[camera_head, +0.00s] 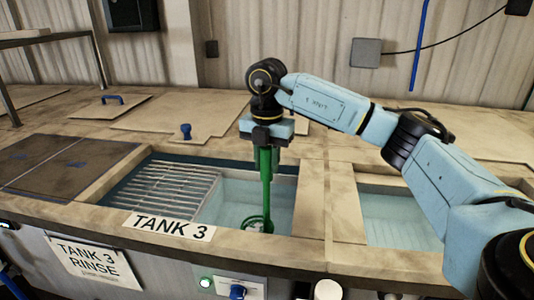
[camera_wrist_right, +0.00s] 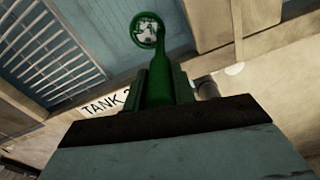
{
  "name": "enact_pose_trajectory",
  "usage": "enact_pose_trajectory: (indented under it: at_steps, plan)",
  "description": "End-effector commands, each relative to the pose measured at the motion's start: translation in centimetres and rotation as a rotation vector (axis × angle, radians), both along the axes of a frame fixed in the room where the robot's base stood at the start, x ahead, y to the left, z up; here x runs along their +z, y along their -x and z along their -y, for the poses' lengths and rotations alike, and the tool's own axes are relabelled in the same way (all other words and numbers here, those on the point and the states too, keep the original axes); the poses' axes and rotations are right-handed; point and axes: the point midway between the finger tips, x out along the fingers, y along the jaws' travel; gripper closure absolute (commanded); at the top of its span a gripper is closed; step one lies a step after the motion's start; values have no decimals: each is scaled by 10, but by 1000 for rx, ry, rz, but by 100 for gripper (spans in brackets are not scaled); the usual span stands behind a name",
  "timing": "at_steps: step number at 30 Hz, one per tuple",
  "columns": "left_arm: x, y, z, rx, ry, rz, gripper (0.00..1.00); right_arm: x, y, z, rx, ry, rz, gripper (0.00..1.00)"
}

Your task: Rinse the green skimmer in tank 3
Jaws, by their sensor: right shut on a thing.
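The green skimmer (camera_head: 265,190) hangs upright over tank 3 (camera_head: 225,208), with its round head low in the tank opening. I cannot tell how deep the head is relative to any water. My right gripper (camera_head: 267,150) is shut on the skimmer's handle above the tank. In the right wrist view, the skimmer (camera_wrist_right: 150,60) runs from my right gripper (camera_wrist_right: 155,95) to its round head, with the tank's pale blue inside beyond it. A "TANK 3" label (camera_head: 171,226) is on the front rim. My left gripper is not in view.
A metal rack (camera_head: 172,184) covers the left part of tank 3. Another open tank (camera_head: 393,215) lies to the right, past a beige divider (camera_head: 311,200). A lid with a blue knob (camera_head: 185,132) lies behind. A "TANK 3 RINSE" sign (camera_head: 88,262) hangs in front.

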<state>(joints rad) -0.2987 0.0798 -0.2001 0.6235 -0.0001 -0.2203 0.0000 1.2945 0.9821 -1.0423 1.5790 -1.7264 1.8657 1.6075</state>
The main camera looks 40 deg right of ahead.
Motion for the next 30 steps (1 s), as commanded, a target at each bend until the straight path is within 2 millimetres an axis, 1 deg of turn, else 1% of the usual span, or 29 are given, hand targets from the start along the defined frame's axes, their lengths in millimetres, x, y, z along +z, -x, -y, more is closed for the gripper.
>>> enact_pose_trajectory:
  at_steps: [1, 3, 9, 12, 18, 30]
  plan:
    - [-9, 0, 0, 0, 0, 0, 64, -11, 0, 0, 0, -1, 2, 100]
    - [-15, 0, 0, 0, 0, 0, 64, -22, 0, 0, 0, -1, 2, 100]
    - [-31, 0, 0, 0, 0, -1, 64, -50, 0, 0, 1, -1, 2, 100]
    - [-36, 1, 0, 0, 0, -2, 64, -60, 0, 0, 1, -1, 3, 100]
    - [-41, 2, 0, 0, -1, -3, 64, -69, -1, 0, 0, -1, 4, 100]
    - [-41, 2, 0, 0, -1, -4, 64, -70, 0, 0, 0, -1, 3, 100]
